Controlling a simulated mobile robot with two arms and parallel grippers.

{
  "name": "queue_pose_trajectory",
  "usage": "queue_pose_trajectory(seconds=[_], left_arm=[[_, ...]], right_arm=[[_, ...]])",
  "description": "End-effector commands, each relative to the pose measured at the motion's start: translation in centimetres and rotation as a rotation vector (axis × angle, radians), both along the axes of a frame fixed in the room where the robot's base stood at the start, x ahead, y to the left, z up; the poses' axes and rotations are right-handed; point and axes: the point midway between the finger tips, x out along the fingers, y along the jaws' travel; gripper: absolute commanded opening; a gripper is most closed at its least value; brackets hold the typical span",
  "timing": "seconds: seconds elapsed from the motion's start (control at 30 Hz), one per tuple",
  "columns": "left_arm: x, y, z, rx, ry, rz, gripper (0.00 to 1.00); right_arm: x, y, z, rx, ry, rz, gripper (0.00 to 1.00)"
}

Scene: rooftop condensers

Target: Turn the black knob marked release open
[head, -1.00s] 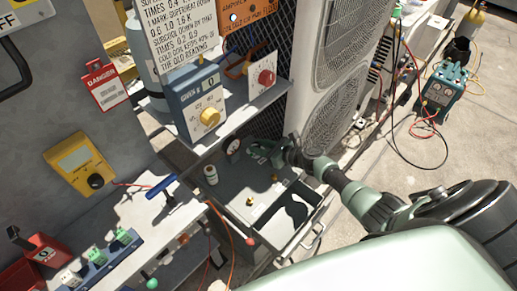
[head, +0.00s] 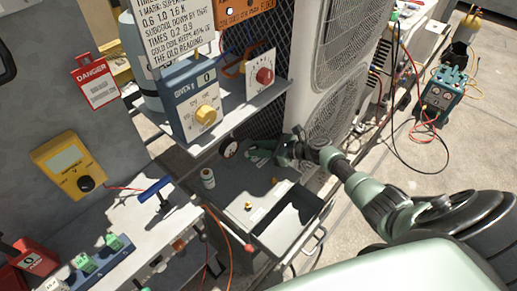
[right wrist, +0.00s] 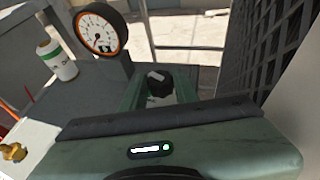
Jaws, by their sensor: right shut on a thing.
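The black knob (right wrist: 158,82) shows in the right wrist view between the green fingers of my right gripper (right wrist: 158,92), low beside a round pressure gauge (right wrist: 100,29). The gripper is shut on it. The knob has a pale mark on its top; I cannot read any lettering. In the head view my right gripper (head: 262,150) reaches in from the right over the back of the grey bench unit (head: 230,195), and the knob is hidden there. My left gripper is not in view.
A small white can (head: 207,178) and a brass fitting (head: 248,205) stand on the unit. A shelf with a yellow-knobbed box (head: 206,114) and a red-dial box (head: 263,76) overhangs behind. A condenser with fan grilles (head: 335,105) stands close to my right arm.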

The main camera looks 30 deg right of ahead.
Motion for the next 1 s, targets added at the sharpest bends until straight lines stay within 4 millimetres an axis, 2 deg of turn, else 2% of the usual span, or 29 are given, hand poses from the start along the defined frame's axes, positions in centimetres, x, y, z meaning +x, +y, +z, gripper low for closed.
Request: queue_pose_trajectory(seconds=[0.03, 0.1, 0.47, 0.8, 1.0], left_arm=[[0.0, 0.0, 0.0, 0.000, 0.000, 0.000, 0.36], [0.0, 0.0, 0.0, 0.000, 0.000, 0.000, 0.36], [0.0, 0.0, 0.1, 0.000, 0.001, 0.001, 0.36], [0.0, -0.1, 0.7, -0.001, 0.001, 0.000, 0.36], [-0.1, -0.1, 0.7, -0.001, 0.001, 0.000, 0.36]], right_arm=[[0.0, -0.1, 0.0, 0.000, 0.000, -0.001, 0.38], [0.0, -0.1, 0.0, 0.000, 0.000, -0.001, 0.52], [-0.3, -0.3, 0.2, -0.001, 0.000, -0.002, 0.52], [-4.3, -3.3, 2.2, -0.002, 0.001, -0.001, 0.52], [-5.6, -4.4, 2.9, -0.001, 0.000, -0.002, 0.52]])
